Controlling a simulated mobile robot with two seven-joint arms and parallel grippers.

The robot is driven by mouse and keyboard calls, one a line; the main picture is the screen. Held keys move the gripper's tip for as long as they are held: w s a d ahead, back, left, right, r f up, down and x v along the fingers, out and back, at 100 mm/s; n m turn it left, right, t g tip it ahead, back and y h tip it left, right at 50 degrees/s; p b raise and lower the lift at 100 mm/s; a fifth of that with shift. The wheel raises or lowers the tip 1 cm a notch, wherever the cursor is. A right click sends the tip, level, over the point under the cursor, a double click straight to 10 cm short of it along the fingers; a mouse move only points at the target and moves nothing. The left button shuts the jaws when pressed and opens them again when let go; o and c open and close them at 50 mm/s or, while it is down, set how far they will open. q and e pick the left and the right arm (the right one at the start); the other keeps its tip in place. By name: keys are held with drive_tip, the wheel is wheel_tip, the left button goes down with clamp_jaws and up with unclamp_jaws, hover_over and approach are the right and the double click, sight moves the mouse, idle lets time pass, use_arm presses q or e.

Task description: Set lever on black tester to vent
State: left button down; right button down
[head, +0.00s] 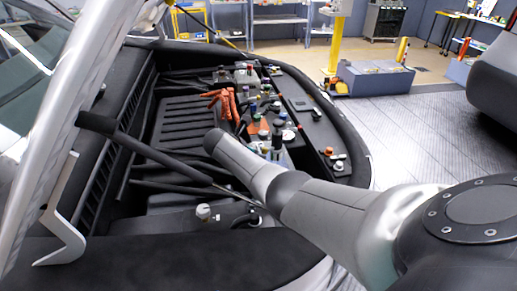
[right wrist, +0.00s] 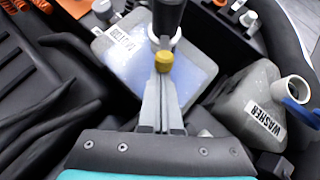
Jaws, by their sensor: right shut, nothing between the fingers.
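The black tester (right wrist: 168,14) stands on the white coolant reservoir (right wrist: 112,48) in the right wrist view, with a silver collar at its base. A yellow knob (right wrist: 164,61), which looks like the end of its lever, sits in front of the collar. My right gripper (right wrist: 160,84) is shut and empty, its fingertips right at the yellow knob; I cannot tell whether they touch it. In the head view a dark upright cylinder (head: 277,143), probably the tester, shows beyond my right arm, which hides the gripper there. My left gripper is not in view.
A washer bottle (right wrist: 248,108) with an open neck and a blue cap beside it stands right of the reservoir. Orange clamps (head: 226,100) and several small caps and bottles crowd the engine bay. A dark bar (head: 160,155) crosses the bay on the left.

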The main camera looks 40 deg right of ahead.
sight(263, 148)
drive_tip(key=shift+d+r+y+p, duration=0.25)
drive_tip(key=shift+r+y+p, duration=0.6)
drive_tip(key=shift+y+p, duration=0.3)
drive_tip(key=shift+d+r+g+y+p, duration=0.2)
drive_tip(key=shift+r+g+y+p, duration=0.1)
drive_tip(key=shift+y, duration=0.55)
drive_tip(key=shift+w, duration=0.1)
drive_tip(key=shift+r+p, duration=0.85)
